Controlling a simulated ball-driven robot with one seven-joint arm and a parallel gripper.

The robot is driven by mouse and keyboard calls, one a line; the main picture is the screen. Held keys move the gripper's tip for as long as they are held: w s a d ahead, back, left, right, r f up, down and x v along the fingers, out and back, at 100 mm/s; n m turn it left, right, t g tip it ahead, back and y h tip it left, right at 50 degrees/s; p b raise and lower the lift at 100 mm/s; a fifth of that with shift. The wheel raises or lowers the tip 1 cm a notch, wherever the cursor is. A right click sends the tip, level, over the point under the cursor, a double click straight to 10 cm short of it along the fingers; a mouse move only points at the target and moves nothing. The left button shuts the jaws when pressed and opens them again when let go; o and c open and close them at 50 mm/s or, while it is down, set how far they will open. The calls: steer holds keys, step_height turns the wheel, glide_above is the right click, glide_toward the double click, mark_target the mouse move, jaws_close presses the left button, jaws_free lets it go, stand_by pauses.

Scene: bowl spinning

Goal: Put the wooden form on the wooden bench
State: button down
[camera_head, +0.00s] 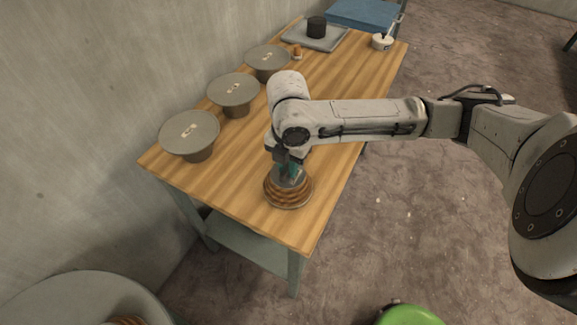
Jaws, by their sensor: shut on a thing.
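The wooden form (289,197) is a round, ridged brown piece at the near end of the wooden bench (242,196). It appears to rest on the bench top or to be just above it; I cannot tell which. My gripper (290,178) is directly over the form, pointing down, and is shut on its top part. The fingertips and the exact grip are partly hidden by the wrist and small in the picture.
Several grey lidded bowls (190,133) stand along the wall side of the bench. A grey tray (330,42) with a black cylinder (316,27), a white cup (382,42) and a blue block (362,13) are at the far end. A green round object (408,315) is at the bottom edge.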

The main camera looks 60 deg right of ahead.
steer(key=c, duration=1)
jaws_free()
steer(key=shift+c, duration=0.2)
step_height(320, 180, up, 12)
